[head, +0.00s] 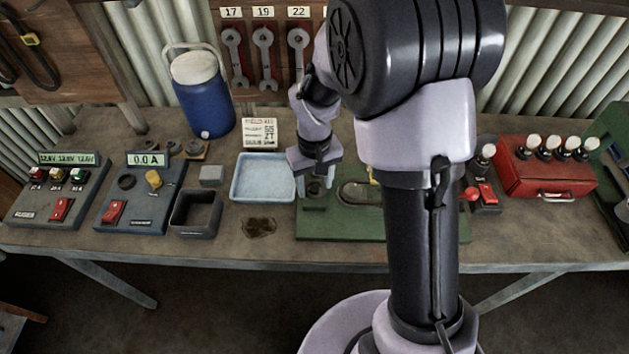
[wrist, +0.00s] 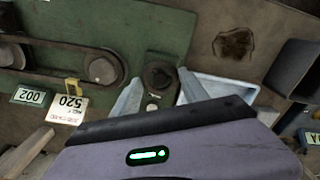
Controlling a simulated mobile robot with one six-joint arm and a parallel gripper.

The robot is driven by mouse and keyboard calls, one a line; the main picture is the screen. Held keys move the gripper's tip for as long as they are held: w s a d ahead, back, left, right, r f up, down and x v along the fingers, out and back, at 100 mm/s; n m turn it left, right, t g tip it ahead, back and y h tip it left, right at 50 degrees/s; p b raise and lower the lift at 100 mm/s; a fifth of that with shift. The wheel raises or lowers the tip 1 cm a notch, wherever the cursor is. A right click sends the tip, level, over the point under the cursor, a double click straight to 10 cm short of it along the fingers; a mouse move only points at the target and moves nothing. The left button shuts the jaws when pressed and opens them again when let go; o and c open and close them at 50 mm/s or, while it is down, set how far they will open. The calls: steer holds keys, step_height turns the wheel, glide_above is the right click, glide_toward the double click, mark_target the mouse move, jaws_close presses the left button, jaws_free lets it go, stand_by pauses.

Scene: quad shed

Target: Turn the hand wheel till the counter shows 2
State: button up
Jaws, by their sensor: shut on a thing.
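The hand wheel is a small dark round wheel on the green board (head: 310,225); it shows in the wrist view (wrist: 160,74) between my fingers. My gripper (wrist: 158,92) is shut on the wheel, one pale finger on each side. In the head view my gripper (head: 317,188) is low over the board's left end, and it hides most of the wheel. The counter (wrist: 33,96) is a small pale green display at the left of the wrist view. Its digits are a 2 and zeros, but the view is turned, so I cannot be sure of their order.
A dark belt and pulley (wrist: 103,67) lie beside the wheel, with a white tag (wrist: 68,104) nearby. A pale blue tray (head: 262,178) stands close to the board's left, with a dark bin (head: 195,213) farther left. My arm hides the board's right part.

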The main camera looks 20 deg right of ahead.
mark_target(315, 188)
stand_by(0.3)
steer(key=o, duration=1.4)
steer(key=shift+c, duration=0.2)
step_height(315, 188, up, 17)
steer(key=p, duration=0.5)
steer(key=shift+r, duration=0.2)
steer(key=s+a+f+m+t+y+b, duration=0.1)
steer(key=s+m+t+b, duration=0.1)
steer(key=s+b, duration=0.3)
steer(key=s+a+f+m+t+y+b, duration=0.1)
steer(key=s+b, duration=0.5)
steer(key=s, duration=0.7)
steer(key=a+m+t, duration=0.1)
steer(key=m+t, duration=0.1)
steer(key=shift+s+a+f+m+t, duration=0.2)
steer(key=shift+s+a+m+t, duration=0.1)
steer(key=shift+t, duration=0.1)
